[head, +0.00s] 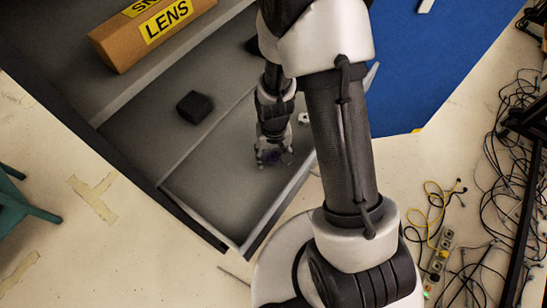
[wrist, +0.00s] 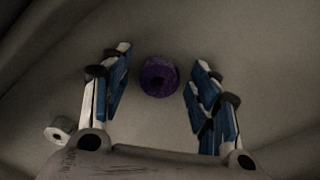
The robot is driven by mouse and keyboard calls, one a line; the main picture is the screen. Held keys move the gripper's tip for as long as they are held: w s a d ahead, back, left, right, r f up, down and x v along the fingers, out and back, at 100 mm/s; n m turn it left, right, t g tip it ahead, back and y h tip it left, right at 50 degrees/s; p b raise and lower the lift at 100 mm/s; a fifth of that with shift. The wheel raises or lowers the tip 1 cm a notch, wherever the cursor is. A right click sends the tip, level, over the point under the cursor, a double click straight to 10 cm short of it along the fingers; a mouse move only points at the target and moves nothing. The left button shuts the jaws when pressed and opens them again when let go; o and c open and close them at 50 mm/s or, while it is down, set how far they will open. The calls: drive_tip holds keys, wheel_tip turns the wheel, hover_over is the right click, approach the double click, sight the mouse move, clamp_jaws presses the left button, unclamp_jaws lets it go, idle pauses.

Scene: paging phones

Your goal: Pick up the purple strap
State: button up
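The purple strap (wrist: 158,77) is a rolled-up dark purple coil with a small hole in its middle. In the wrist view it lies on a grey surface, between and a little beyond my open fingers. My gripper (wrist: 157,90) is open, one blue-padded finger on each side of the strap, with a gap on both sides. In the head view my gripper (head: 274,161) is low over the grey shelf, and only a small purple patch of the strap (head: 272,156) shows between the fingers.
A black block (head: 194,106) sits on the grey shelf (head: 225,150) left of my gripper. A small white roll (wrist: 60,130) lies beside my left finger. A raised rim edges the shelf's front. A brown box labelled LENS (head: 150,35) stands on a higher level. Cables lie on the floor right.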

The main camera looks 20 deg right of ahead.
drive_tip(key=c, duration=0.7)
drive_tip(key=shift+r, duration=0.15)
